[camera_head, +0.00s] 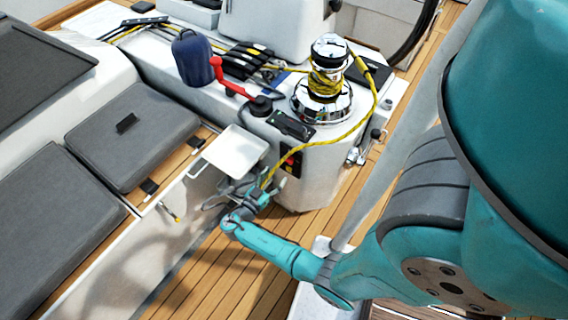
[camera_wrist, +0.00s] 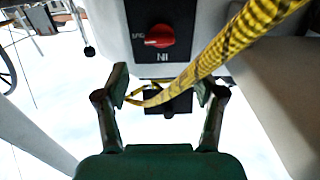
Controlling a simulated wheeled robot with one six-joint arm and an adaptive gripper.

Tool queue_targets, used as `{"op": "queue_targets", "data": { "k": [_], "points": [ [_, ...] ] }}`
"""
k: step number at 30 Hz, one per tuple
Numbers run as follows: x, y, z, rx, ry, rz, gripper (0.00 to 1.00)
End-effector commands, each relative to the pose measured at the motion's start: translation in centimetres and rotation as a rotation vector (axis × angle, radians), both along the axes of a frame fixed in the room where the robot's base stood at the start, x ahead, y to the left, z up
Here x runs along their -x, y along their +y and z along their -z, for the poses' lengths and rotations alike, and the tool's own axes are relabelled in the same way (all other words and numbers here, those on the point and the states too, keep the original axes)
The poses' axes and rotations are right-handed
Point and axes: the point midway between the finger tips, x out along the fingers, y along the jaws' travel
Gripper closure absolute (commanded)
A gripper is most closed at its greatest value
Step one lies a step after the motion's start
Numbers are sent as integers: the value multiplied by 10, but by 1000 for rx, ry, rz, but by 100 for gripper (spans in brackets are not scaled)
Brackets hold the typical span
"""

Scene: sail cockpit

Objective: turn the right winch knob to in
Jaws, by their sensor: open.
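The winch knob (camera_wrist: 160,36) is red and sits on a dark panel (camera_wrist: 163,14). A white mark shows on its left end, which points left toward a small label. In the head view the knob (camera_head: 291,159) shows small on the pedestal's front panel. My gripper (camera_wrist: 166,90) is open, its fingers apart and lower in the wrist view than the knob, not touching it. In the head view my gripper (camera_head: 262,192) is just below and left of the panel, partly hidden by its own links.
A yellow rope (camera_wrist: 232,42) crosses close in front, right of the knob and between the fingers. It hangs from the chrome winch (camera_head: 322,98). A white tray (camera_head: 235,151) juts out left of the panel. A red winch handle (camera_head: 232,88) lies above.

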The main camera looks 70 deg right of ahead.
Motion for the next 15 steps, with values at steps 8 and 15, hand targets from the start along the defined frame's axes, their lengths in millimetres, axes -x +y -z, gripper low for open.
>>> {"op": "queue_targets", "data": {
  "k": [8, 15],
  "points": [
    [12, -44, 0, 0, 1, 4, 31],
    [17, -68, 0, -1, 1, 1, 31]
  ]
}}
